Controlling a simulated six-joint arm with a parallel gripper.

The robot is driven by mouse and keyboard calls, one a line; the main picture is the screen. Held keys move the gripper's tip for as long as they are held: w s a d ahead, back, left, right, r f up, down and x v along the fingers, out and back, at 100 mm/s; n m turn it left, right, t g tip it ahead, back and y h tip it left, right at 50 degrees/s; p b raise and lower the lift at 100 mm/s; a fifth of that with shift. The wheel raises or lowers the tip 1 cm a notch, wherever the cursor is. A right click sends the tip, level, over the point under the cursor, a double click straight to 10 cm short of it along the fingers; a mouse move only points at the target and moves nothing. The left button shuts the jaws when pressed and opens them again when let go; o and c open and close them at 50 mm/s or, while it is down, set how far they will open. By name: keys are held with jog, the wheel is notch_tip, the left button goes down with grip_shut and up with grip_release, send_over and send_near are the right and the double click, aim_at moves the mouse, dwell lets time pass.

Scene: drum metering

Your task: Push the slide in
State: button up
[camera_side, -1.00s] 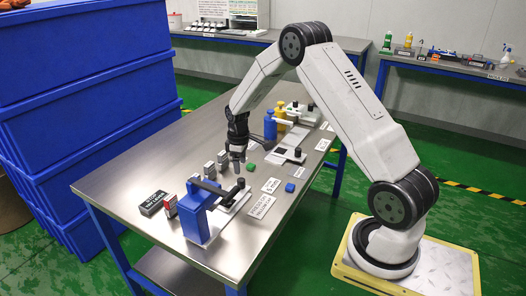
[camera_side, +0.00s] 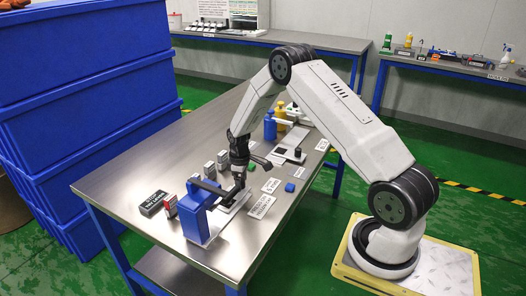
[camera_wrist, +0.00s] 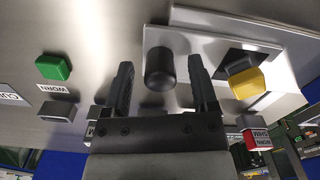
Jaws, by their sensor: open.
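The slide is a flat metal plate (camera_wrist: 285,45) with a dark square opening, and it also shows in the side view (camera_side: 232,203) beside the blue body (camera_side: 195,218). Its upright black knob (camera_wrist: 160,68) stands near the plate's end. My gripper (camera_side: 238,182) is pointed down at the knob end of the slide. In the wrist view my gripper (camera_wrist: 160,63) is open, with one finger on each side of the knob and visible gaps to both. A yellow block (camera_wrist: 246,85) shows by the dark opening.
A green block (camera_wrist: 53,67) lies left of the fingers in the wrist view. A blue block (camera_side: 290,187) and flat labels (camera_side: 262,206) lie on the table (camera_side: 150,175). Small grey blocks (camera_side: 209,169) stand left of my gripper. A second plate (camera_side: 290,154) lies farther back.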

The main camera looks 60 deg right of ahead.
jog(key=shift+f, duration=0.15)
jog(key=shift+c, duration=0.2)
grip_shut()
dwell(1.2)
